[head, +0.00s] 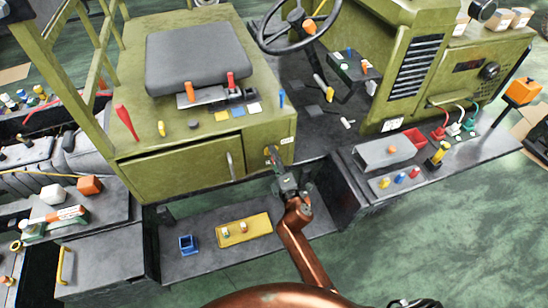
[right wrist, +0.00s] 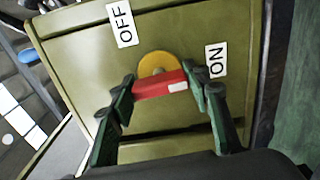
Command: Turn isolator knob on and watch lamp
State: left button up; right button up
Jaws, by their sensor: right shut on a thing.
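The isolator knob is a yellow disc (right wrist: 158,64) with a red handle (right wrist: 160,85) across it, on the olive panel. A white OFF label (right wrist: 122,24) is at its upper left and a white ON label (right wrist: 216,60) at its right. The white mark on the handle is at its right end, below the ON label. My right gripper (right wrist: 160,92) is shut on the red handle, one finger at each end. In the head view my right gripper (head: 279,172) is at the panel's right front corner and mostly hides the knob. I cannot identify the lamp. My left gripper is not in view.
A grey step below holds a yellow tray (head: 262,222) and a blue bin (head: 188,245). A grey side shelf (head: 362,205) with coloured knobs stands to the right. The black seat (head: 197,58) and the steering wheel (head: 268,40) are above. Green floor is open at the lower right.

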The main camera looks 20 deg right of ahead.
jog(key=shift+m, duration=0.4)
jog(key=o, duration=1.2)
jog(key=shift+c, duration=0.2)
jog(key=s, duration=1.2)
jog(key=shift+d, duration=0.2)
